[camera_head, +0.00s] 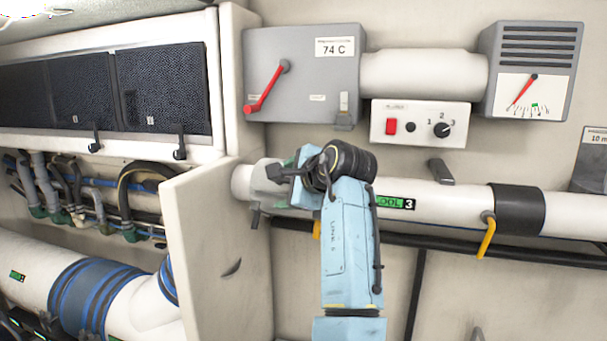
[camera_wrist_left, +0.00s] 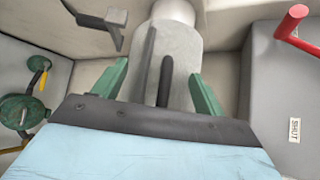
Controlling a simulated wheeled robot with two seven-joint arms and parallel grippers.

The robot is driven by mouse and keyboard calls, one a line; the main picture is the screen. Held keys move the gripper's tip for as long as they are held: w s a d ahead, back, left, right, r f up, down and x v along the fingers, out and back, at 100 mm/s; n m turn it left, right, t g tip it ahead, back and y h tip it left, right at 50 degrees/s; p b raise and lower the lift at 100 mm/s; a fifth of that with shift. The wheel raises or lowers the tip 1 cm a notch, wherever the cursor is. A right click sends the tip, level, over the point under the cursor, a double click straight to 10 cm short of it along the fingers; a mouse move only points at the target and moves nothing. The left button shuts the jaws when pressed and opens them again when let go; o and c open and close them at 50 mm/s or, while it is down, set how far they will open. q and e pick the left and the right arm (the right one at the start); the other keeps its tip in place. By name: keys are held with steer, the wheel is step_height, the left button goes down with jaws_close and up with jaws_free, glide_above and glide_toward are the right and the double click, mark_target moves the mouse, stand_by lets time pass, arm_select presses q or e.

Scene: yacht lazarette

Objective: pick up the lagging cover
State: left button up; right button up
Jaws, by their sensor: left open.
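A grey rounded shell with a dark bar handle, which looks like the lagging cover (camera_wrist_left: 182,45), lies over the pipe in the left wrist view. In the head view, the cover (camera_head: 264,178) shows only partly, beside the partition, with my wrist hiding the rest. My left gripper (camera_wrist_left: 158,88) is open, its green fingers on either side of the dark handle with gaps between. In the head view my left gripper (camera_head: 290,172) is at the cover, mostly hidden by my light blue arm. Contact with the cover cannot be told. My right gripper is not in view.
A grey box with a red lever (camera_head: 266,88) is above the pipe; the lever (camera_wrist_left: 296,20) also shows at upper right in the wrist view. A switch panel (camera_head: 420,123) and a gauge (camera_head: 530,95) are to the right. A pale partition (camera_head: 222,255) stands close on the left.

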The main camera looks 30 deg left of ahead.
arm_select(q)
steer(key=shift+f, duration=0.15)
jaws_close()
stand_by(0.4)
